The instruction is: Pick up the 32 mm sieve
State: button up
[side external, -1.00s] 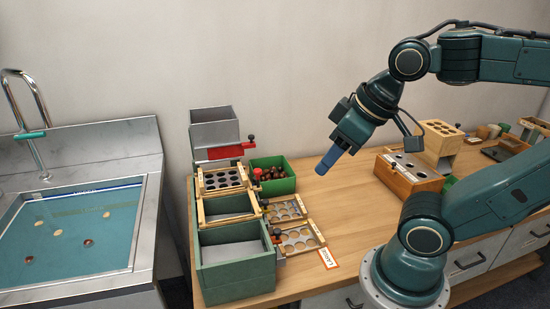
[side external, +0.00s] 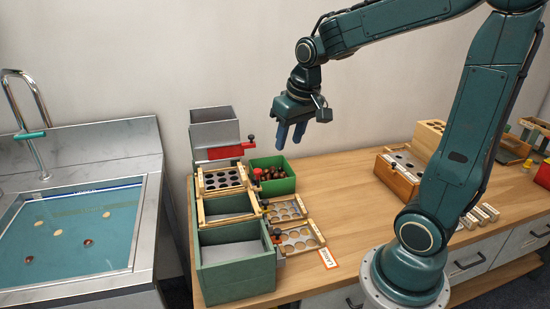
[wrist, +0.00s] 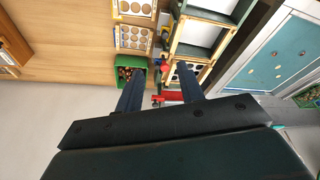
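Two wooden-framed sieves lie on the table beside the stacked green boxes: one with larger holes (side external: 298,240) nearer the side camera, one with smaller holes (side external: 285,209) behind it. Both also show at the top of the wrist view, the larger-holed one (wrist: 134,8) and the other (wrist: 133,38). A third sieve (side external: 222,179) with dark holes sits on the box stack. Size marks are too small to read, so I cannot tell which is 32 mm. My gripper (side external: 290,138) is open and empty, fingers pointing down, high above the chestnut box; it also shows in the wrist view (wrist: 160,82).
A green box of chestnuts (side external: 285,184) stands behind the sieves. A grey hopper (side external: 213,131) with a red part (side external: 225,152) rises at the back left. A wooden block with holes (side external: 408,168) is at the right. The middle of the table is clear.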

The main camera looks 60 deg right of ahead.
jog(key=w+d+f+m+g, duration=0.25)
jog(key=w+d+f, duration=0.25)
jog(key=d+f, duration=0.45)
jog(key=m, duration=0.3)
send_over(301, 203)
jog(key=shift+g+y, duration=0.35)
jog(key=shift+y, duration=0.05)
jog(key=shift+a+f, duration=0.1)
jog(key=shift+f, duration=9.75)
jog(key=shift+f, duration=0.1)
jog(key=shift+f, duration=2.5)
jog(key=shift+c, duration=0.5)
grip_shut()
